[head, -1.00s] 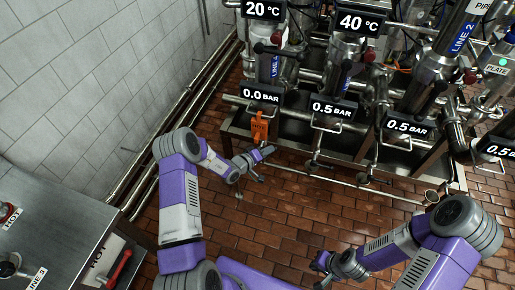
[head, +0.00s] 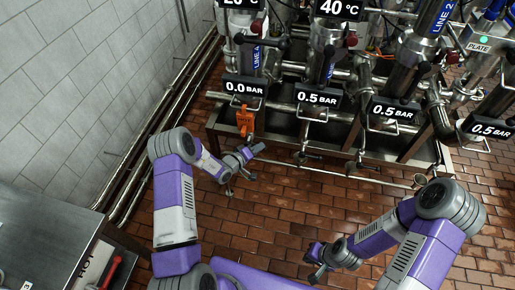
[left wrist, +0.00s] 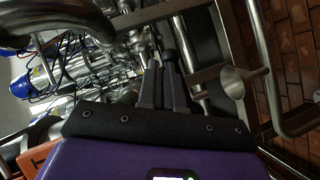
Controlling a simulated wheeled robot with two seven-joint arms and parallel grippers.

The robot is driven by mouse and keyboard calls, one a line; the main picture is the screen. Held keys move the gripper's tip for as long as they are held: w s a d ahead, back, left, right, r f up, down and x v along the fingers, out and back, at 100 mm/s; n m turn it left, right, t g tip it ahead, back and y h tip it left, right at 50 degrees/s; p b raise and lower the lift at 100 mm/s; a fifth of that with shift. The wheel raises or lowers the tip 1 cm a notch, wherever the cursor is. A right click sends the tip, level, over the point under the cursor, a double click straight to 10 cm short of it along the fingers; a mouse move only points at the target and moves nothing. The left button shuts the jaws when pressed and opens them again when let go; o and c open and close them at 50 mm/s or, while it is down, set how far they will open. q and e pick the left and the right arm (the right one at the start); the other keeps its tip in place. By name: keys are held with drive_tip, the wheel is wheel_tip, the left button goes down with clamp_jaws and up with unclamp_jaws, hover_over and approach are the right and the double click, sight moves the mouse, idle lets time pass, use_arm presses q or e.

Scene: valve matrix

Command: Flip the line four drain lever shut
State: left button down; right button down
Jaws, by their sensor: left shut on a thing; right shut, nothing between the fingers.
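My left gripper (head: 256,150) is at the low front pipework, just below and right of an orange tag (head: 245,122) under the leftmost 0.0 BAR display (head: 244,87). In the left wrist view its fingers (left wrist: 164,75) are close together on a small dark lever-like part, largely hidden between them. My right gripper (head: 316,264) is shut and empty, low over the brick floor and apart from the pipework.
Several displays stand over the pipe rack, including a 0.5 BAR one (head: 318,97). A steel cabinet (head: 50,235) is at lower left. Brick floor (head: 300,215) is clear.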

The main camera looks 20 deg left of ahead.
use_arm(q)
drive_tip(key=shift+d+r, duration=0.2)
drive_tip(key=shift+d, duration=0.2)
drive_tip(key=s+a+r+p, duration=0.3)
drive_tip(key=s+a+r, duration=0.35)
drive_tip(key=s, duration=0.35)
drive_tip(key=s+d+f+m+g+h, duration=0.2)
drive_tip(key=s+d+f+g+h, duration=0.25)
drive_tip(key=s+d+g, duration=0.55)
drive_tip(key=s+d+f+m+g+y, duration=0.1)
drive_tip(key=s+d+f+y, duration=0.1)
drive_tip(key=s, duration=0.5)
drive_tip(key=s+d+f+m+g+y, duration=0.1)
drive_tip(key=s+d+f+m+y, duration=0.1)
drive_tip(key=s, duration=0.5)
drive_tip(key=shift+s+d+f+g+y, duration=0.15)
drive_tip(key=shift+d+f+g+y, duration=0.25)
drive_tip(key=shift+d+f+y, duration=0.7)
